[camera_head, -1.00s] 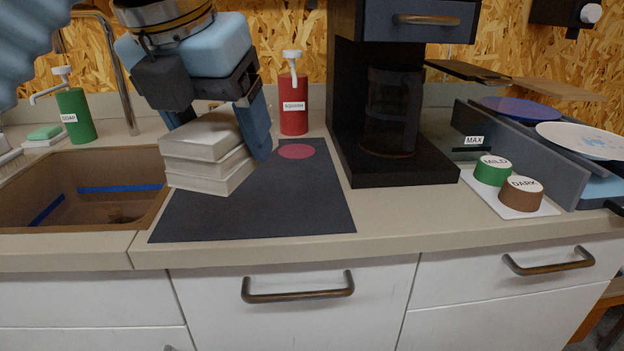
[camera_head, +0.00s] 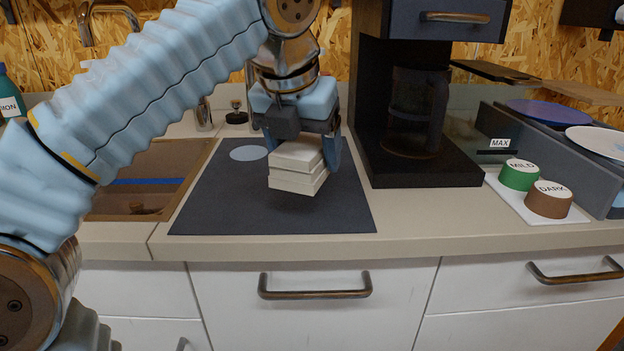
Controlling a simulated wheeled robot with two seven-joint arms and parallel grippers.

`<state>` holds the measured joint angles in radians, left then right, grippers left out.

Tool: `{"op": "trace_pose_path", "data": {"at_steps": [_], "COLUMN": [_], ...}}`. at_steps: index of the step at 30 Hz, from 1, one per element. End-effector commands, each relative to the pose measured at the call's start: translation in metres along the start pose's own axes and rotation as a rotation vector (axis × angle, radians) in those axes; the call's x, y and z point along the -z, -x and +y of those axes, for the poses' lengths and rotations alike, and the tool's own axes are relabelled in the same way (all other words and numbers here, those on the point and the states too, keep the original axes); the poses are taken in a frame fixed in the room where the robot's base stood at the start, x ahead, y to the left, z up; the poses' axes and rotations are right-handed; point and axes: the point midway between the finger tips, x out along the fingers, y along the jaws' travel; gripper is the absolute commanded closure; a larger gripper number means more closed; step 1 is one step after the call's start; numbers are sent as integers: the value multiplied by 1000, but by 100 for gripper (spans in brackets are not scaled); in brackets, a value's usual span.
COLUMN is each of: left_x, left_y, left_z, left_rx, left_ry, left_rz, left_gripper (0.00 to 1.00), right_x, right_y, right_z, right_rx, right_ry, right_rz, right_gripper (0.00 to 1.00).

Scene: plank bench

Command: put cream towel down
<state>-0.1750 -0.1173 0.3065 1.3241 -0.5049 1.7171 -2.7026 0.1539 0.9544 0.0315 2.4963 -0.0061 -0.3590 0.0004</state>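The cream towel (camera_head: 296,182), folded into a layered block, is over the dark mat (camera_head: 225,205) right of its middle. I cannot tell whether its underside touches the mat. My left gripper (camera_head: 308,145) comes from above and behind, with its fingers at the towel's sides; it is shut on the towel. The right finger shows along the towel's right side, and the other is mostly hidden. My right gripper is not in view.
A pale disc (camera_head: 248,153) lies on the mat left of the towel. The sink (camera_head: 190,160) is to the left. The coffee machine (camera_head: 425,172) stands close on the right. The mat's front left is clear.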

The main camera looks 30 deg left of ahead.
Motion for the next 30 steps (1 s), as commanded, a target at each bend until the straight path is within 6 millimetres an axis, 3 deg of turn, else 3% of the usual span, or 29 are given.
{"op": "trace_pose_path", "data": {"at_steps": [7, 12, 24, 25, 30], "left_x": [-8, 2, 4, 4, 4], "left_y": [-32, -56, -61, -61, -61], "left_z": [-2, -2, -2, -2, -2], "left_rx": [-1, 0, 0, 0, 0], "left_ry": [1, 0, 1, 1, 1], "left_rz": [3, 1, 0, 0, 0], "left_gripper": [63, 63, 63, 25, 1], "right_x": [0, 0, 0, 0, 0], "right_y": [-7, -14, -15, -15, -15], "right_z": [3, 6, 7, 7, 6], "right_rx": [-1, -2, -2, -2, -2], "right_ry": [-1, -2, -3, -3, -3], "right_rz": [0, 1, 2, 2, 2], "right_gripper": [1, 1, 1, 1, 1]}}
